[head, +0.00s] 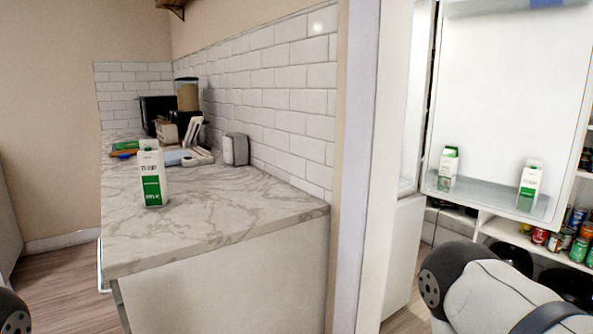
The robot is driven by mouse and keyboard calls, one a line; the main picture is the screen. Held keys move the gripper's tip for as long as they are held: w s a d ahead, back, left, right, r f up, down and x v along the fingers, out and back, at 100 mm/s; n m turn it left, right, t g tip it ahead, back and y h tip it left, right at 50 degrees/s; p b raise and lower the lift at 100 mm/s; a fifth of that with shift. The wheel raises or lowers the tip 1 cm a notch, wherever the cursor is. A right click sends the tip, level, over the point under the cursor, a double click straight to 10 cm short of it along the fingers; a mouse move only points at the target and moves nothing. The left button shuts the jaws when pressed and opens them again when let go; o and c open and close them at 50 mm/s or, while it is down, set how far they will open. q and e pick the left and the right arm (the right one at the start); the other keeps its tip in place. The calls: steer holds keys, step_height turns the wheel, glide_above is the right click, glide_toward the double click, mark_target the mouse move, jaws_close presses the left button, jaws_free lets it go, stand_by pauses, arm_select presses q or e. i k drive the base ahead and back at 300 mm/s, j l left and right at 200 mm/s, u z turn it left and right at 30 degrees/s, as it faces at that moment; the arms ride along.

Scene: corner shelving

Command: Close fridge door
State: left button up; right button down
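The fridge door (510,90) stands open at the right, its white inner side facing me. Its lower door shelf (490,200) holds two white and green cartons, one at the left (448,168) and one at the right (530,185). Part of the fridge body (403,240) shows as a pale narrow strip left of the door; most of it is hidden behind a wall edge. Part of my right arm shows at the lower right, below the door, and a small part of my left arm at the lower left corner. Neither gripper is in view.
A wall end (358,150) stands between the fridge and a marble counter (230,215). A milk carton (152,175) stands on the counter, with a blender (187,95) and a toaster (236,149) behind. Shelves with cans (567,238) lie beyond the door. Wood floor shows at left.

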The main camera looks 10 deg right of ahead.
mark_target(513, 84)
steer(key=i+l, duration=0.15)
steer(key=l, duration=0.55)
steer(key=i+l+u, duration=0.15)
steer(key=l, duration=0.55)
steer(key=i+l, duration=0.1)
steer(key=l, duration=0.6)
steer(key=i+l+u, duration=0.1)
steer(key=l, duration=0.6)
steer(key=i+l, duration=0.1)
steer(key=l, duration=0.65)
steer(key=i+j+u, duration=0.05)
